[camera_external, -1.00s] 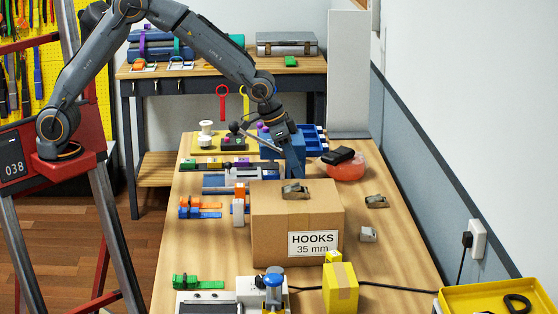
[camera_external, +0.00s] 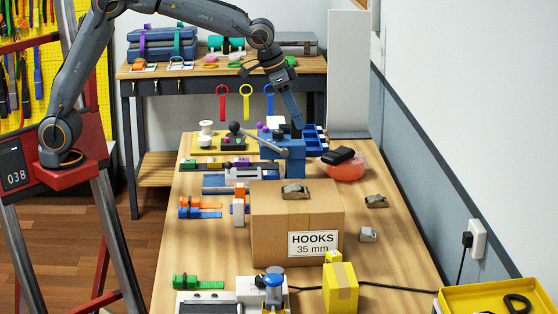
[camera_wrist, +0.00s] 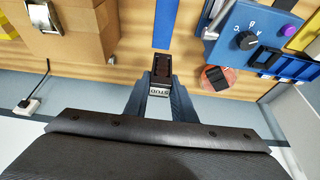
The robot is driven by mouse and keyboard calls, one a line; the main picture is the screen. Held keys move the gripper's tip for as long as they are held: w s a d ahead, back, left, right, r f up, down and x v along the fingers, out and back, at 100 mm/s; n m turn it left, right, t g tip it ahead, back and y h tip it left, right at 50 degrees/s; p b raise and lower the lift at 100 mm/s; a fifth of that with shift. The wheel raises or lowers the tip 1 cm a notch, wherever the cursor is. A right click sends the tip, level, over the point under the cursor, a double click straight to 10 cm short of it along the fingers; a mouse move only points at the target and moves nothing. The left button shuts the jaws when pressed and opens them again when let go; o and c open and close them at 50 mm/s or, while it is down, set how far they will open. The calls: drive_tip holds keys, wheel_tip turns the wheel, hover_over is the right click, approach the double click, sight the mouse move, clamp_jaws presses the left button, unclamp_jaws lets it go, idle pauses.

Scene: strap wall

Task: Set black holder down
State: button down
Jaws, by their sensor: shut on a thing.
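The black holder (camera_wrist: 158,72), a small dark box with a white label reading "STUD", shows in the wrist view between the two blue-grey fingers of my gripper (camera_wrist: 158,88). The fingers are shut on it. In the external view my gripper (camera_external: 299,125) hangs over the far part of the workbench, behind the blue press with a lever (camera_external: 283,158). The holder cannot be made out there, and its height above the bench is unclear.
A black pad on a coral cushion (camera_external: 346,170) lies to the right of the press. Blue bins (camera_external: 315,140) stand close behind. The cardboard HOOKS box (camera_external: 275,225) stands nearer, with a metal buckle on top. A white panel (camera_external: 348,80) rises at the far right.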

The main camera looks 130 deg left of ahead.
drive_tip(key=shift+w+d+r, duration=0.1)
drive_tip(key=shift+d+r, duration=0.2)
drive_tip(key=shift+r, duration=0.25)
drive_tip(key=shift+w+d+r, duration=0.1)
drive_tip(key=shift+d+r, duration=0.2)
drive_tip(key=shift+r, duration=0.25)
drive_tip(key=d+m+t+h, duration=0.1)
drive_tip(key=d+m, duration=0.4)
drive_tip(key=d, duration=2.8)
drive_tip(key=shift+n, duration=0.3)
drive_tip(key=shift+s+a+f, duration=0.1)
drive_tip(key=shift+s+f, duration=0.05)
drive_tip(key=shift+f, duration=3.75)
drive_tip(key=shift+s+a+f, duration=0.1)
drive_tip(key=shift+f, duration=3.75)
drive_tip(key=shift+s+a+f, duration=0.1)
drive_tip(key=shift+s+f, duration=0.05)
drive_tip(key=shift+f, duration=3.75)
drive_tip(key=shift+f, duration=0.2)
drive_tip(key=c, duration=1.5)
unclamp_jaws()
drive_tip(key=shift+r, duration=0.2)
